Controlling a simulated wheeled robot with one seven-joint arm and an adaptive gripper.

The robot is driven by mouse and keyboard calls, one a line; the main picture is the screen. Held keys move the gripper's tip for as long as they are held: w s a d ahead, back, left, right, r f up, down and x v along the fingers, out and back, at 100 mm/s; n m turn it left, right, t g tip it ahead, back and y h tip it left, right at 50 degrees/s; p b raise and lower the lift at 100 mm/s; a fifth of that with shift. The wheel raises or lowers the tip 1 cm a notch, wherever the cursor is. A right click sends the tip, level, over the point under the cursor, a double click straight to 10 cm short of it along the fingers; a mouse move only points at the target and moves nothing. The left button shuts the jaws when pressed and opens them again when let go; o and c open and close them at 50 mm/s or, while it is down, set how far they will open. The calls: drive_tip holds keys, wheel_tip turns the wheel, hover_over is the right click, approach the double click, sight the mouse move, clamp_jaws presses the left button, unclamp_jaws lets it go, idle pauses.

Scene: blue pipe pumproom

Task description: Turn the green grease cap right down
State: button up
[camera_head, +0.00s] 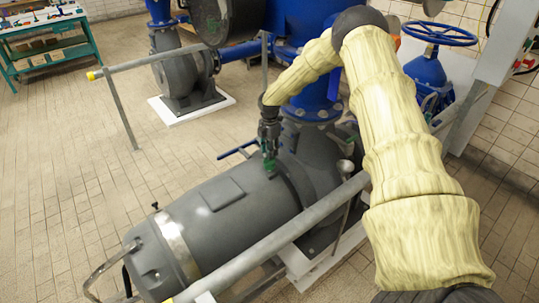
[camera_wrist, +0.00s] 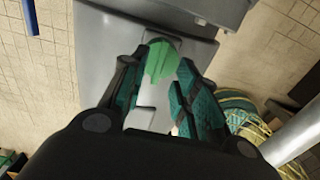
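The green grease cap (camera_wrist: 162,60) shows in the wrist view between my fingertips, against a grey metal surface. In the head view, a small green spot at my fingertips is too small to separate cap from finger pads. My gripper (camera_head: 269,150) points down at the top of the grey motor housing (camera_head: 235,205), near its flange end. In the wrist view, my gripper (camera_wrist: 162,75) has its teal-padded fingers on either side of the cap. The gap is about as wide as the cap; whether the pads press on it is unclear. The cap's lower part is partly hidden.
A grey handrail (camera_head: 290,230) runs in front of the motor. Blue pipework (camera_head: 310,70) stands behind my gripper. A blue handwheel valve (camera_head: 430,75) is at the right. A second pump (camera_head: 185,75) stands behind.

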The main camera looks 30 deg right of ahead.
sight(269, 162)
drive_tip(key=shift+f, duration=1.65)
clamp_jaws()
